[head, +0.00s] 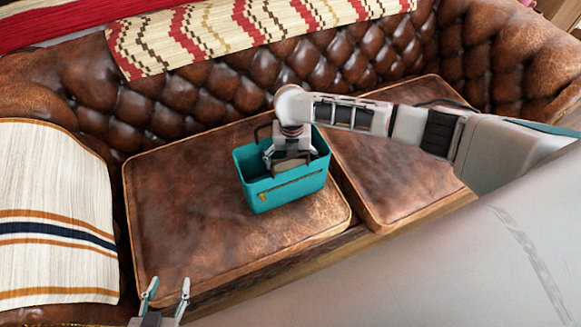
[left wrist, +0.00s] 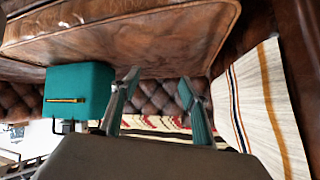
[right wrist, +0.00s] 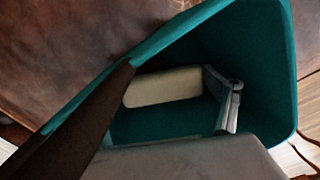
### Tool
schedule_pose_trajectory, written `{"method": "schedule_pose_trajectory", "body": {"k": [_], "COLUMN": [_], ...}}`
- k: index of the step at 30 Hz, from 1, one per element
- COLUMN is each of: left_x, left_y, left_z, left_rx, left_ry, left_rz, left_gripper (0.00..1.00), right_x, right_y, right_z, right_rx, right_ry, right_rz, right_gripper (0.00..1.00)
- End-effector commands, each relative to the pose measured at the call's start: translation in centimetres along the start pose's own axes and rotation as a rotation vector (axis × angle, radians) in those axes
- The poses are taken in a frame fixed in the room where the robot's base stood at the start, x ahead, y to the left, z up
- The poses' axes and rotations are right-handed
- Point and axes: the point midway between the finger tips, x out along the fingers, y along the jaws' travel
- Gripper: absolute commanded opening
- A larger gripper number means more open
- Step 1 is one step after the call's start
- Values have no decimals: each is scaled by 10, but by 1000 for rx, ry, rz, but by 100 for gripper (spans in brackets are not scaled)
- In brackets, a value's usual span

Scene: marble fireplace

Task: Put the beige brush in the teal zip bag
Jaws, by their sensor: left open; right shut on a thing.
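The teal zip bag (head: 285,196) stands upright with its top open on the left seat cushion. It also shows in the left wrist view (left wrist: 78,90), and its inside fills much of the right wrist view (right wrist: 262,60). My right gripper (head: 290,157) reaches down into the bag's mouth and is shut on the beige brush (right wrist: 163,88), which is inside the bag walls. Whether the brush touches the bag's floor cannot be told. One right finger is hidden in the right wrist view. My left gripper (head: 166,288) is open and empty, in front of the sofa.
The bag stands on a brown leather sofa cushion (head: 180,215), with a second cushion (head: 395,165) to its right. A striped throw (head: 55,210) covers the left arm. A patterned blanket (head: 215,35) hangs over the backrest. The left cushion is clear around the bag.

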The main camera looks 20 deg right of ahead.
Motion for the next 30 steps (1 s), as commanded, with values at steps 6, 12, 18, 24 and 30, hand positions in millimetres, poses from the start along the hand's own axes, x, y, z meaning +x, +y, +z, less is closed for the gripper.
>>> {"method": "schedule_pose_trajectory", "body": {"k": [6,12,18,24,30], "left_x": [2,3,5,5,4], "left_y": [4,1,1,1,0], "left_z": [2,-9,-8,-7,-10], "left_rx": [2,6,7,7,8], "left_ry": [2,22,21,20,23], "left_rz": [9,5,5,5,4], "left_gripper": [45,45,45,45,45], "right_x": [31,28,32,32,25], "right_y": [0,0,0,0,0], "right_z": [-2,-1,-1,-1,0], "right_rx": [0,0,-1,0,0], "right_ry": [5,1,2,1,-1], "right_rz": [-1,0,-1,-1,0], "right_gripper": [63,63,91,100,100]}}
